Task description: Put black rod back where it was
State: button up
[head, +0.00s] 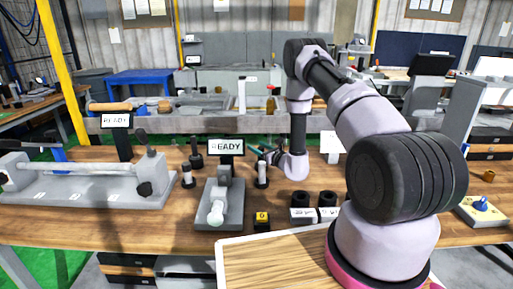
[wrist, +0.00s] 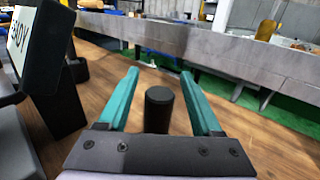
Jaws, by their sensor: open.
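A black rod (wrist: 158,108) stands upright between the two teal fingers of my gripper (wrist: 159,80) in the wrist view. A gap shows on each side of it, and its lower end is hidden by my gripper's body. My gripper is open and holds nothing. In the head view my gripper (head: 264,153) is low over the bench, right of the READY sign (head: 226,146). A short dark-topped post (head: 261,175) stands just in front of it there; I cannot tell whether this is the same rod.
A grey fixture (head: 219,205) stands below the sign. Similar dark posts (head: 188,176) stand to its left. A yellow-topped block (head: 262,220) and a labelled block with two black cylinders (head: 314,214) are nearer. A long grey grinder fixture (head: 85,190) fills the left.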

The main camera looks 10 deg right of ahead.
jog(key=v, duration=0.6)
jog(key=shift+s+d, duration=0.15)
jog(key=shift+s, duration=0.1)
notch_tip(320, 180, up, 22)
jog(key=n+g+y, duration=0.8)
jog(key=n, duration=0.2)
send_over(263, 149)
jog(key=s+a, duration=0.8)
jog(key=a, duration=0.1)
jog(key=s+a+r+n+g, duration=0.3)
jog(key=s+r+n+g, duration=0.2)
jog(key=s+r, duration=0.2)
jog(key=s+d+r+n+h, duration=0.3)
jog(key=s+n+h, duration=0.2)
jog(key=s, duration=0.4)
jog(key=s+d+r+n+h, duration=0.4)
jog(key=s, duration=0.5)
jog(key=s+d+r+n+t+h, duration=0.2)
jog(key=s+d+r+t+h, duration=0.1)
jog(key=d, duration=0.5)
jog(key=shift+s+r+t+h, duration=0.4)
jog(key=shift+r+t+h, duration=0.3)
jog(key=shift+h, duration=0.4)
